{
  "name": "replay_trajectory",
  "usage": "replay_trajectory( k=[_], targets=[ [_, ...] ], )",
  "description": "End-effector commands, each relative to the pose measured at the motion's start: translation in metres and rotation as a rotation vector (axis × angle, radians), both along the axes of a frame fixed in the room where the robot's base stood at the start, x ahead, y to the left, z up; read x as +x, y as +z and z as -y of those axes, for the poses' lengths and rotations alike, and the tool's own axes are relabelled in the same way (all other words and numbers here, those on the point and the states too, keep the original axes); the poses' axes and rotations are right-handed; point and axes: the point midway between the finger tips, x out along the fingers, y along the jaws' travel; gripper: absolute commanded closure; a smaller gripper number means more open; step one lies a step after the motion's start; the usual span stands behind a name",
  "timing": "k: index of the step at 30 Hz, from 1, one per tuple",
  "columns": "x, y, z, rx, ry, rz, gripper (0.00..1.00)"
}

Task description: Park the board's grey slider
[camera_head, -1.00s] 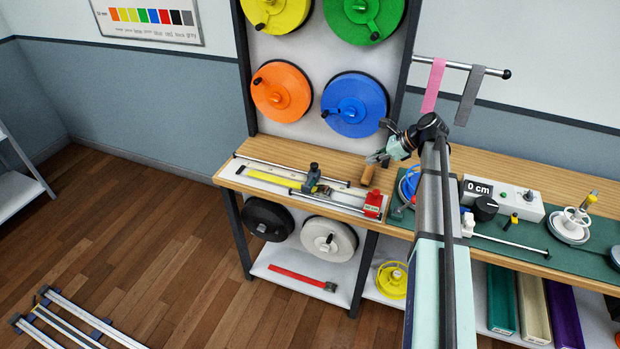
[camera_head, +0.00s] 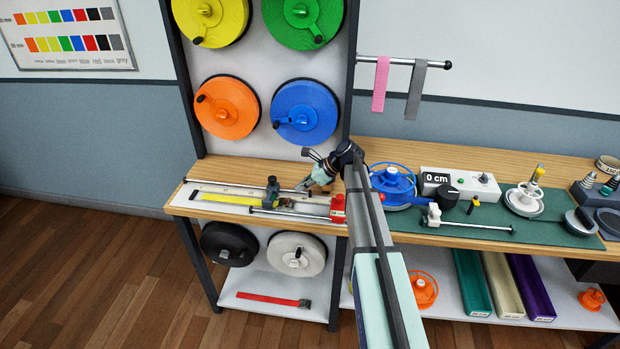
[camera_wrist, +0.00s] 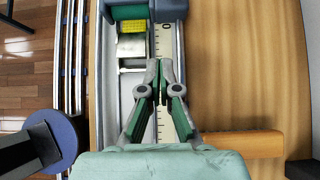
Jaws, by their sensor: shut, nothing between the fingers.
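The measuring board (camera_head: 210,203) lies along the left bench, with a yellow strip and metal rails. Its slider (camera_head: 272,189), a dark grey-green block, stands near the board's middle. In the wrist view a grey and green block (camera_wrist: 172,9), seemingly this slider, is at the top edge beside a pale scale (camera_wrist: 164,42). A metal clip with a yellow-green top (camera_wrist: 132,27) sits left of the scale. My gripper (camera_wrist: 160,68) is shut and empty over the scale, below the block in that view, with a visible gap. In the head view my gripper (camera_head: 303,185) is right of the slider.
A red block (camera_head: 338,208) stands at the board's right end. A wooden bar (camera_wrist: 240,144) lies right of my gripper in the wrist view. Bare bench top (camera_wrist: 235,60) is beside the board. A blue spool (camera_head: 392,184) stands further right.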

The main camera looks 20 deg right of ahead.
Motion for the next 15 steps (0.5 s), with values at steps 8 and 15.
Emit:
replay_trajectory(
  k=[8,15],
  targets=[
    [0.017,-0.018,-0.036,0.0,0.002,-0.001,1.0],
    [0.025,-0.02,-0.053,0.0,0.001,0.001,1.0]
  ],
)
